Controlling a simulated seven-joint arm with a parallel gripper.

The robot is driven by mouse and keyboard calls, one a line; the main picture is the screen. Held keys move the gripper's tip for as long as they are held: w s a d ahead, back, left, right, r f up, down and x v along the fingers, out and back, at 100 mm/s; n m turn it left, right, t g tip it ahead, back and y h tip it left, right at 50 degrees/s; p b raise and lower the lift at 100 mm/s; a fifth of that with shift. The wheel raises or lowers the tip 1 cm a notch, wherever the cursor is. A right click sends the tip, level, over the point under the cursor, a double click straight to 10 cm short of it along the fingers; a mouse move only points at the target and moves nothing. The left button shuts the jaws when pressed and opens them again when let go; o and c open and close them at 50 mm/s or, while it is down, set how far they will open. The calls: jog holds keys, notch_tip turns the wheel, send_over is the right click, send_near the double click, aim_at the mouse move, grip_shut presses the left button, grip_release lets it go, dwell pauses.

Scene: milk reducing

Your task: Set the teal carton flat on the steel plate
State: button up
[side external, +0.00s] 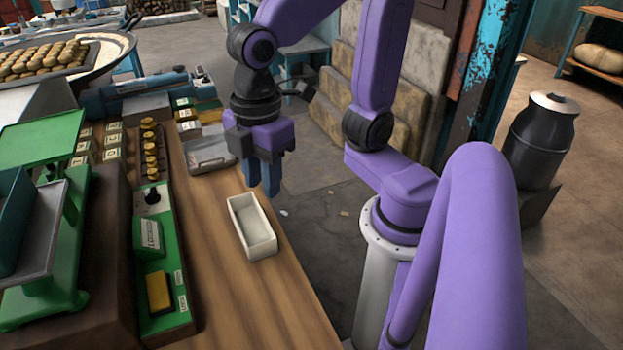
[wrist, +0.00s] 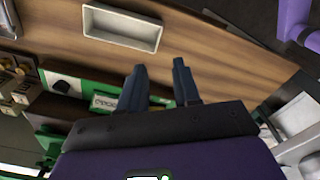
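My gripper (side external: 262,182) points down near the table's right edge, just behind a white open tray. In the wrist view its fingers (wrist: 160,82) are apart with nothing between them. I see no certain teal carton. A dark teal slab-like thing (side external: 14,215) stands tilted at the left edge of the side view, partly cut off, beside a grey metal plate (side external: 42,240) on a green scale (side external: 45,300). I cannot tell whether these are the carton and the steel plate. A grey metal pan (side external: 208,153) also lies on the table behind and left of my gripper.
The white tray (side external: 251,226) is empty; it also shows in the wrist view (wrist: 122,28). A green panel (side external: 172,262) with a green labelled block, a yellow block and knobs lies left of it. Small boxes stand behind. Bare wood (side external: 235,310) is free in front.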

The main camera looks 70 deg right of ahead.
jog(key=s+d+f+m, duration=0.2)
jog(key=s+d+f, duration=0.2)
jog(key=s+d, duration=0.2)
jog(key=shift+d+f, duration=0.2)
jog(key=shift+d, duration=0.15)
